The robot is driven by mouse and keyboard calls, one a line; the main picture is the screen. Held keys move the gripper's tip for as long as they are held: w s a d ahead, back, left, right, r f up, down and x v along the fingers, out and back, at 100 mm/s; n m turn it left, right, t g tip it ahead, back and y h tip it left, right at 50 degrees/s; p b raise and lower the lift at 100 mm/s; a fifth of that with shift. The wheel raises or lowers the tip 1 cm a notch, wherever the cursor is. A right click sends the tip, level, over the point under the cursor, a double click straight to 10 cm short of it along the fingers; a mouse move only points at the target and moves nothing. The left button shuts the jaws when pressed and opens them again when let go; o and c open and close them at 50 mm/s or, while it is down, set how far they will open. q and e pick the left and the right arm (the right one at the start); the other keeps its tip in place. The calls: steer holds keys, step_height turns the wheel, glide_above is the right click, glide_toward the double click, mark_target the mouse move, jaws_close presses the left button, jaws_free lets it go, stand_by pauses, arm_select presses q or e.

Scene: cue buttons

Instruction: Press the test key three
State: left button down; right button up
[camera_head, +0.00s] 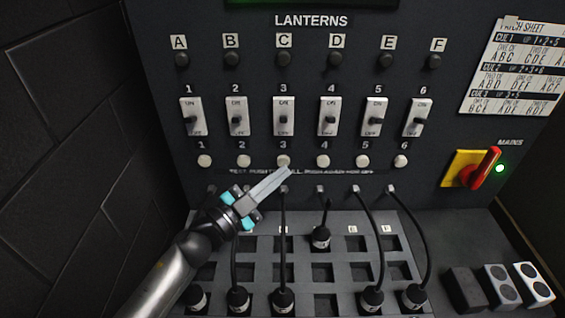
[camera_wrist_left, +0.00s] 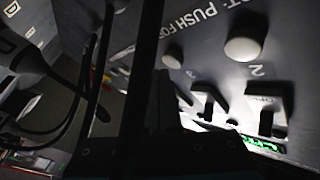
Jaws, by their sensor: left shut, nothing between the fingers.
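Test key three (camera_head: 283,160) is a round pale button on the dark lantern panel, third from the left in a row of like keys. My left gripper (camera_head: 287,171) is shut and empty, its tips at the lower edge of key three. I cannot tell whether they touch it. In the left wrist view, the key beside the figure 3 (camera_wrist_left: 173,54) shows to the right of my dark fingers, and the key beside the figure 2 (camera_wrist_left: 243,47) is farther right. My right gripper is not in view.
Test key two (camera_head: 244,161) and test key four (camera_head: 323,161) flank key three. Numbered toggle switches (camera_head: 283,117) sit above. Black cables (camera_head: 284,235) hang below to plugs on a socket board. A red mains handle (camera_head: 482,168) is at the right.

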arm_select(q)
steer(key=shift+w, duration=0.6)
stand_by(0.3)
steer(key=shift+s, duration=0.15)
steer(key=shift+s+p, duration=0.35)
steer(key=shift+s, duration=0.2)
steer(key=s+p, duration=0.2)
steer(key=s, duration=0.4)
stand_by(0.3)
stand_by(0.4)
